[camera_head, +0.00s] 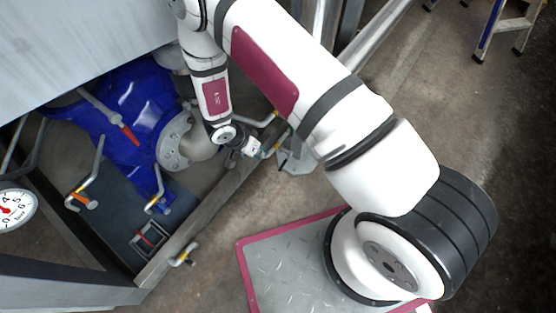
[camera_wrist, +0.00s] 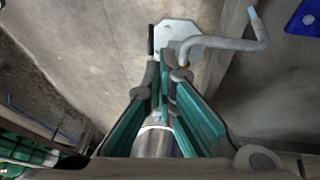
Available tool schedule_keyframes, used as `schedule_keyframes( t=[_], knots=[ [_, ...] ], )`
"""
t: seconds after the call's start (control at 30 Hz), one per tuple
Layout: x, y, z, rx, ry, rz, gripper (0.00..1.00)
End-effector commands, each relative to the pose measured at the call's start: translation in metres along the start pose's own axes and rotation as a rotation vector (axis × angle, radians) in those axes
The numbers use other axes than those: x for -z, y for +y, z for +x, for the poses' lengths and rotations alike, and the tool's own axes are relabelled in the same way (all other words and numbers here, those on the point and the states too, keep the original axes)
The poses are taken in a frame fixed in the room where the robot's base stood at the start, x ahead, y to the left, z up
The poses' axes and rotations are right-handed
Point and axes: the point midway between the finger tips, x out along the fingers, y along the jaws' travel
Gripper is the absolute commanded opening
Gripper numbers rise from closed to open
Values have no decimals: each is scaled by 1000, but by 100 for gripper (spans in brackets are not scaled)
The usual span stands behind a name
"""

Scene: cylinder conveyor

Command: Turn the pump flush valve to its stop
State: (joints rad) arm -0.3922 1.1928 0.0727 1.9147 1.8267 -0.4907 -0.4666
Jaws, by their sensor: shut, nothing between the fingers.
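A bent grey pipe or handle (camera_wrist: 225,43) with a pale tip rises beside a light metal plate (camera_wrist: 178,32) in the wrist view. A short black bar (camera_wrist: 151,40) stands at the plate's left edge. I cannot tell for certain which of these parts is the flush valve. My gripper (camera_wrist: 168,78) has its teal fingers together and empty, with the tips just below the bent pipe in the picture. Whether they touch it is unclear. In the head view my gripper (camera_head: 258,152) is small, left of the plate (camera_head: 296,160), and partly hides the fittings there.
A blue pump (camera_head: 125,105) with a grey flange stands at left, with a red-marked lever and several bent pipes with orange parts. A grey beam (camera_head: 205,218) runs along its near side. A pressure gauge (camera_head: 14,209) is at far left. A ladder (camera_head: 490,32) stands at upper right.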

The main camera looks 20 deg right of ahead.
Motion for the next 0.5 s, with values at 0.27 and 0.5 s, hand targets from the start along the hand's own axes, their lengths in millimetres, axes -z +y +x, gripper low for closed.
schedule_keyframes(
  t=[0.27, 0.5],
  knots=[
    [6, 9, 17, -31, 16, 32, 0],
    [6, 10, 64, -30, 17, 31, 0]
  ],
)
